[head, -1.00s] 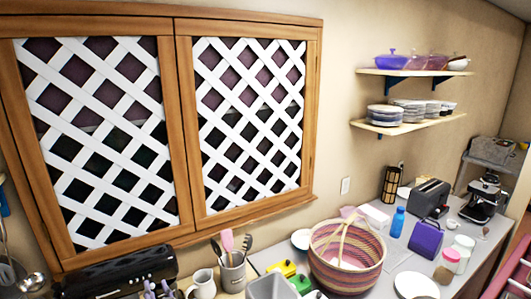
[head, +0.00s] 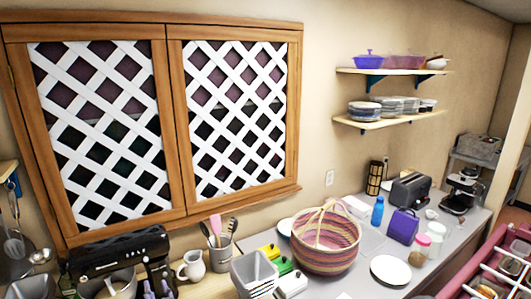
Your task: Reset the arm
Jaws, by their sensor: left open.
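My left gripper (head: 158,290) shows only as small pale purple fingertips at the bottom edge, left of centre. The tips are apart with nothing seen between them. The rest of the gripper and its arm are cut off below the picture. My right gripper is not in view.
A white jug (head: 192,267), a utensil holder (head: 221,254), a grey bin (head: 254,274) and a woven basket (head: 325,247) crowd the counter. A latticed wooden cabinet (head: 176,130) hangs above. Wall shelves (head: 392,122) and a pink rack (head: 478,262) are at right.

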